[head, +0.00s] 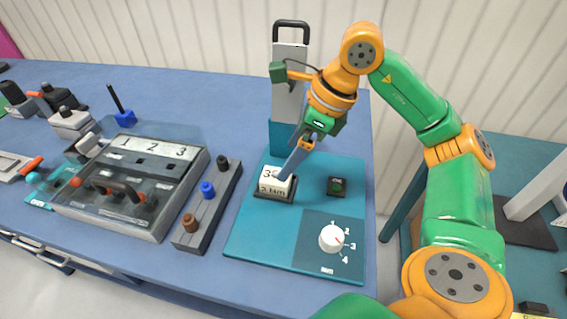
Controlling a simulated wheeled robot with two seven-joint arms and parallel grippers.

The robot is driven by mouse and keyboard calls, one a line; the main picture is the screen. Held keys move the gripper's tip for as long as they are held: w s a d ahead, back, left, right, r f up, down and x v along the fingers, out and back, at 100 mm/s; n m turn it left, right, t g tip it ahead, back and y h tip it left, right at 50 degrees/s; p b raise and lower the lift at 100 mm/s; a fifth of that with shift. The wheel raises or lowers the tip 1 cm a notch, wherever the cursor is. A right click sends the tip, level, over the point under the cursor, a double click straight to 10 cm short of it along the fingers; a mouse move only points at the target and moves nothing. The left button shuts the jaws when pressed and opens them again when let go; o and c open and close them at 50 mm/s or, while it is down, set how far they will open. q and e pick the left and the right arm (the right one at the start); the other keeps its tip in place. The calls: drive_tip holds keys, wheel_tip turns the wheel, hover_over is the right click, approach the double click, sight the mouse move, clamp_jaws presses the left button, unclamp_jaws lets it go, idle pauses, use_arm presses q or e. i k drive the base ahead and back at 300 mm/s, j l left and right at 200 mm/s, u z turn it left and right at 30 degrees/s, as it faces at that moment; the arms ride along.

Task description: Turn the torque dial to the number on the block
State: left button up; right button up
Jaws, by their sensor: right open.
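The torque dial (331,239) is a white round knob on a dark square of the teal board, with the numbers 1 to 4 around its right side. The white block (276,187) sits in a dark holder behind and left of the dial. Its lower line seems to read 3 Nm; its upper line is partly covered. My right gripper (287,172) is open, its fingers pointing down at the block's top; I cannot tell if they touch it. My left gripper is out of view.
A strip with several coloured pegs (207,205) and a clear-lidded box (127,190) stand to the left. The board's front left is clear.

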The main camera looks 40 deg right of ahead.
sight(331, 239)
drive_tip(key=k+j, duration=1.25)
